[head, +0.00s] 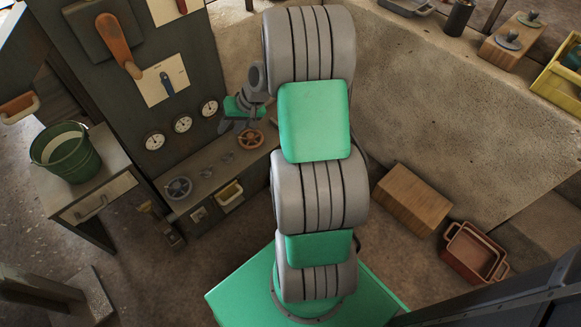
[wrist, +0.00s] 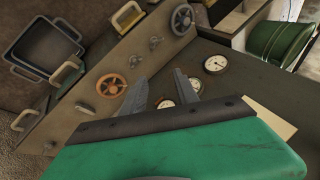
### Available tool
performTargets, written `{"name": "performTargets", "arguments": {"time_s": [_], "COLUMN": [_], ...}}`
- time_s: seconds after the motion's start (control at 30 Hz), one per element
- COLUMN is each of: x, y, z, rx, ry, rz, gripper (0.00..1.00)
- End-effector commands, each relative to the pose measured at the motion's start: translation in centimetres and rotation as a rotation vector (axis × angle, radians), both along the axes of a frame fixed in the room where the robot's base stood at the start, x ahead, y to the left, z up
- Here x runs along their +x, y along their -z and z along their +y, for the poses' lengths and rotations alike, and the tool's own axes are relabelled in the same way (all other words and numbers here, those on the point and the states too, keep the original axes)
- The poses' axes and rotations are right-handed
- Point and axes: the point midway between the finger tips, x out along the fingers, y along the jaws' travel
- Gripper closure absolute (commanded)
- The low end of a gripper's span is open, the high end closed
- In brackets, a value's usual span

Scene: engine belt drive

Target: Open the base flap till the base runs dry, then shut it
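I cannot tell for certain which part is the base flap. Pale yellow handles sit low on the machine: one shows in the head view (head: 230,193), and the wrist view shows several, including a handle near its middle left (wrist: 67,72). An orange-brown handwheel (head: 250,139) is on the sloping ledge, and it also shows in the wrist view (wrist: 111,84). A grey handwheel (head: 178,188) is at the ledge's left end. My gripper (wrist: 160,80) is open and empty, its two grey fingers apart in front of the gauges. In the head view, my gripper (head: 236,124) is beside the orange-brown handwheel.
Three round gauges (head: 183,124) are on the dark panel, below an orange lever (head: 118,45). A green bucket (head: 66,152) stands on a cabinet at left. A dark tray with blue edging (wrist: 42,48) and a wooden block (head: 411,200) lie near the machine.

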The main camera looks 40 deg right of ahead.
Motion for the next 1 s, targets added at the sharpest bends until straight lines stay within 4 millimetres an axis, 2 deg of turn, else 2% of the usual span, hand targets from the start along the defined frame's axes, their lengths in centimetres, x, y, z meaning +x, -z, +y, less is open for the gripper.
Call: {"name": "performTargets", "arguments": {"time_s": [0.03, 0.1, 0.17, 0.2, 0.23, 0.3, 0.4, 0.5, 0.6, 0.67, 0.77, 1.0], "x": [0.6, 1.4, 1.2, 0.8, 0.2, -1.5, -4.6, -7.3, -8.7, -8.7, -7.5, -3.0], "y": [5.9, 11.2, 15.7, 18.7, 20.9, 25.6, 30.8, 33.9, 35.1, 35.3, 35.6, 36.6], "z": [-3.1, -6.9, -10.1, -12.1, -13.6, -16.7, -19.9, -21.7, -22.4, -22.5, -22.4, -22.3], "rx": [0.077, 0.181, 0.272, 0.333, 0.378, 0.48, 0.6, 0.681, 0.724, 0.732, 0.733, 0.732], "ry": [0.077, 0.18, 0.277, 0.347, 0.401, 0.53, 0.702, 0.825, 0.889, 0.902, 0.901, 0.899], "rz": [-0.023, -0.089, -0.151, -0.198, -0.236, -0.327, -0.456, -0.557, -0.612, -0.626, -0.627, -0.626], "gripper": [0.64, 0.64, 0.64, 0.64, 0.64, 0.64, 0.64, 0.64, 0.64, 0.64, 0.64, 0.64]}}
